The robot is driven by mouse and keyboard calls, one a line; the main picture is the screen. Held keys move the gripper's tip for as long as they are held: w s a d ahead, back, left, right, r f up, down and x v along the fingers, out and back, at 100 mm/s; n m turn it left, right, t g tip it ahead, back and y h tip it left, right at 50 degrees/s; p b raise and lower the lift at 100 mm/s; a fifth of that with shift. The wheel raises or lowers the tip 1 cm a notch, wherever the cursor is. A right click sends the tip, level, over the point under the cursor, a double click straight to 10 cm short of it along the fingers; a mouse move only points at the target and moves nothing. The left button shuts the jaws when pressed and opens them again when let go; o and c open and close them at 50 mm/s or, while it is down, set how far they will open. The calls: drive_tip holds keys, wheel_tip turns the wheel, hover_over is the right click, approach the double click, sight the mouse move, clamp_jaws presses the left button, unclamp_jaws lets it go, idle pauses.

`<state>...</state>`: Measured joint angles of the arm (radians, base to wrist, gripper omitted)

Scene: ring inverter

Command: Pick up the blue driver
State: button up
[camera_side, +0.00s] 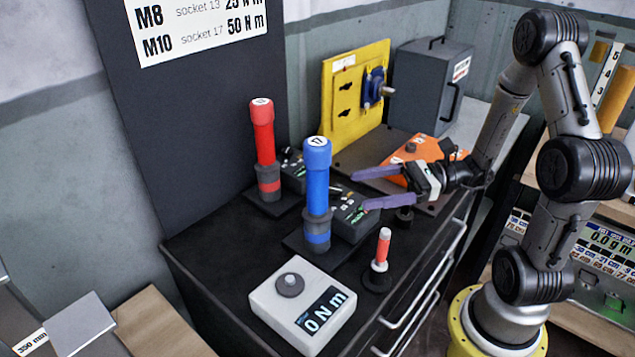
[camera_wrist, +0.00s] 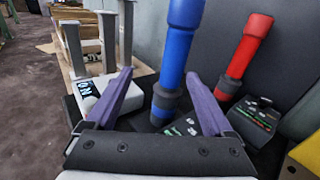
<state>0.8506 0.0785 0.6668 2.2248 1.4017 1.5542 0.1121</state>
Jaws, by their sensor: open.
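The blue driver (camera_side: 317,190) stands upright in a dark holder on the black cabinet top, with a "17" label on its cap. It also shows in the wrist view (camera_wrist: 179,50), beyond and between my two purple fingers. My gripper (camera_side: 368,188) is open and empty, to the right of the blue driver in the side view, with its fingers pointing toward it. The fingers also show in the wrist view (camera_wrist: 160,100). They appear apart from the driver.
A red driver (camera_side: 264,150) stands in a holder behind left. A white torque display box (camera_side: 303,308) reading "0 N m" and a small red-handled tool (camera_side: 382,248) are in front. A yellow panel (camera_side: 343,110), grey box (camera_side: 425,85) and orange unit (camera_side: 405,163) stand behind.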

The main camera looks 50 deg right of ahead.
sight(317, 187)
drive_tip(key=w+a+m+t, duration=0.1)
drive_tip(key=w+a, duration=0.7)
drive_tip(key=w, duration=0.2)
drive_tip(key=shift+w+f+m+t+h, duration=0.25)
drive_tip(key=shift+m+t+h, duration=0.15)
clamp_jaws()
drive_tip(key=shift+r, duration=0.1)
idle(0.5)
